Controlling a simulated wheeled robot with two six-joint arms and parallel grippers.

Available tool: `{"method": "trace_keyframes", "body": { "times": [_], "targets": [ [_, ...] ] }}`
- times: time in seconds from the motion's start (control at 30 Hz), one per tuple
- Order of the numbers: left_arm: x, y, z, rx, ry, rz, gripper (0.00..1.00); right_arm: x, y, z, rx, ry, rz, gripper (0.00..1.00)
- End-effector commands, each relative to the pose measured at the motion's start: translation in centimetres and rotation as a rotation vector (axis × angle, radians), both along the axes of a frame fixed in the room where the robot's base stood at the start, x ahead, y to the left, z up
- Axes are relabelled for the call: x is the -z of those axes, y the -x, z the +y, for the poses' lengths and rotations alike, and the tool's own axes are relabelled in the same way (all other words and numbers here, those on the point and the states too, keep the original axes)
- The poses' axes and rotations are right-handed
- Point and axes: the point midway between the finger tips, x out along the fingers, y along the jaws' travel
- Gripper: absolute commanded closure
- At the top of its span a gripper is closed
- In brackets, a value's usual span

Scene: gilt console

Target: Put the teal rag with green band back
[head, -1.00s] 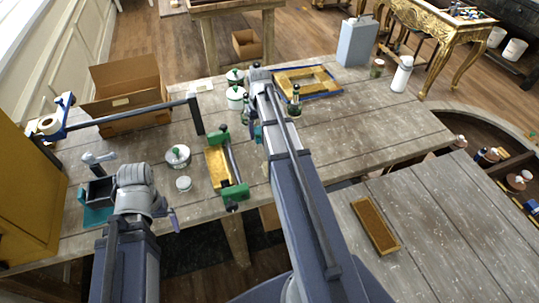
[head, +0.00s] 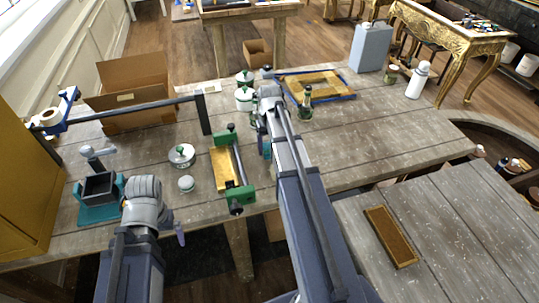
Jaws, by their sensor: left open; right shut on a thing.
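My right gripper (head: 268,92) is at the far end of the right arm, over the table near the blue-edged frame. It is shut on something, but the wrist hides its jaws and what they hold. A small teal patch (head: 266,149) shows just left of the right arm; it may be part of the teal rag, but I cannot tell, and no green band is visible on it. My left gripper (head: 178,232) is open by the table's front edge, mostly hidden by its own wrist.
The table's right middle is clear.

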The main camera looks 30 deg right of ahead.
Motion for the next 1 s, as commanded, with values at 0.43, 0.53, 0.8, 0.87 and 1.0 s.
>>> {"method": "trace_keyframes", "body": {
  "times": [0.43, 0.53, 0.8, 0.87, 1.0],
  "targets": [
    [2.3, 0.0, 0.0, 0.0, 0.0, 0.0, 0.01, 2.3, 0.0, 0.0, 0.0, 0.0, 0.0, 0.76],
    [2.6, 0.0, 0.0, 0.0, 0.0, 0.0, 0.01, 2.6, 0.0, 0.0, 0.0, 0.0, 0.0, 0.76],
    [2.9, 0.0, 0.0, 0.0, 0.0, 0.0, 0.01, 2.9, 0.1, 0.0, 0.0, 0.0, 0.001, 0.16],
    [2.9, 0.0, 0.0, 0.0, 0.0, 0.0, 0.01, 2.9, 0.1, 0.1, 0.0, -0.001, 0.002, 0.09],
    [2.9, 0.0, 0.0, 0.0, 0.0, 0.0, 0.01, 2.9, 0.1, 0.2, -0.001, -0.003, 0.002, 0.01]
  ]
}}
